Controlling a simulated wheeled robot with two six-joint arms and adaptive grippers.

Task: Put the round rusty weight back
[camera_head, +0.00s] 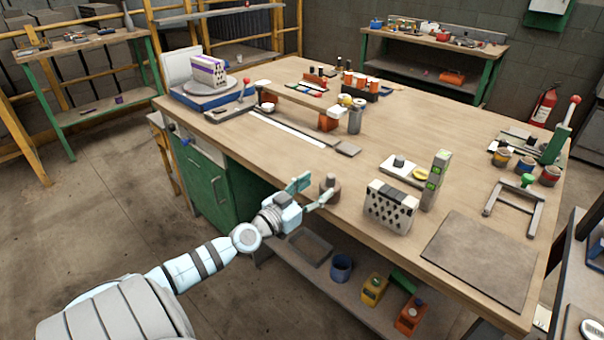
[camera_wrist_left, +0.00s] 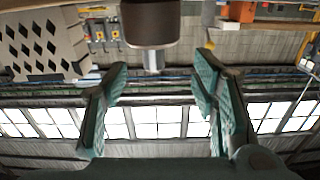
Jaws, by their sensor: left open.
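The round rusty weight (camera_head: 331,187) is a short dark brown cylinder standing near the front edge of the workbench (camera_head: 375,150). My left gripper (camera_head: 315,189) is open and empty, just in front of it at the bench edge. In the left wrist view, which looks upside down, the weight (camera_wrist_left: 152,22) is at the top centre with its grey metal knob hanging into the picture. The open left fingers (camera_wrist_left: 157,85) are spread to either side, with clear space between them. I cannot tell whether a finger touches the weight. My right gripper is not in view.
A dark mat (camera_head: 478,258) lies front right. A shelf below holds boxes.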

